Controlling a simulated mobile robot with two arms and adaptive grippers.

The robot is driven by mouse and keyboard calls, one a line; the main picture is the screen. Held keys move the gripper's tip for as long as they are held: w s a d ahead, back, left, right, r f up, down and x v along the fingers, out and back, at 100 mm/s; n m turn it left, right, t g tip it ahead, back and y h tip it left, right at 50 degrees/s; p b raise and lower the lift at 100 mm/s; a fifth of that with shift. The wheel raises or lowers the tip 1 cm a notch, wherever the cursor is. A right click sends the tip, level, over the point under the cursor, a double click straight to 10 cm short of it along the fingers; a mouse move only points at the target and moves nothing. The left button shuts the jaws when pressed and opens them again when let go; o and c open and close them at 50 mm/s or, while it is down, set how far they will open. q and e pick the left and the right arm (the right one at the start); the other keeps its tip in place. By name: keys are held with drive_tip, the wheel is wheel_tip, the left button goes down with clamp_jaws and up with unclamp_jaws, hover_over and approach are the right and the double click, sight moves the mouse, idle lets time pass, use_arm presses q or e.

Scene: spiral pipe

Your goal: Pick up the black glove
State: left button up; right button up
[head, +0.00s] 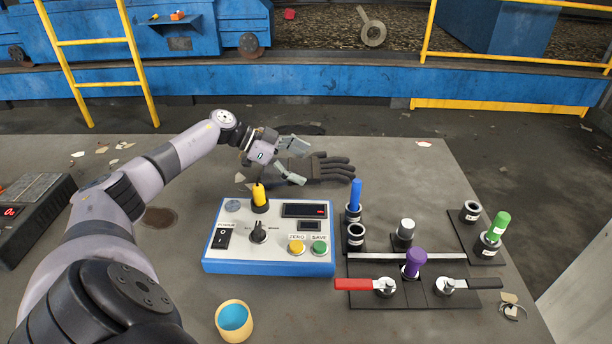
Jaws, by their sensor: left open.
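A black glove (326,168) lies flat on the grey table behind the blue-edged control box, its fingers pointing right. My left gripper (301,163) is open, with its two fingers spread at the cuff end of the glove. One finger is toward the back and the other toward the front, nearer the box. The gripper hides part of the cuff. I cannot tell whether the fingers touch the glove. My right gripper is not in view.
The control box (270,268) with a yellow plug (259,195) stands just in front of the gripper. Sockets with blue (355,194), purple (415,262) and green (498,226) pegs stand to the right. A yellow cup (234,321) is at the front. The table's back right is clear.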

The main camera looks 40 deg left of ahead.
sight(302, 165)
use_arm(q)
drive_tip(key=shift+s, duration=0.1)
drive_tip(key=c, duration=1.3)
drive_tip(key=shift+r, duration=0.1)
wheel_tip(302, 165, up, 20)
drive_tip(key=shift+f+p, duration=0.1)
drive_tip(key=shift+p, duration=0.75)
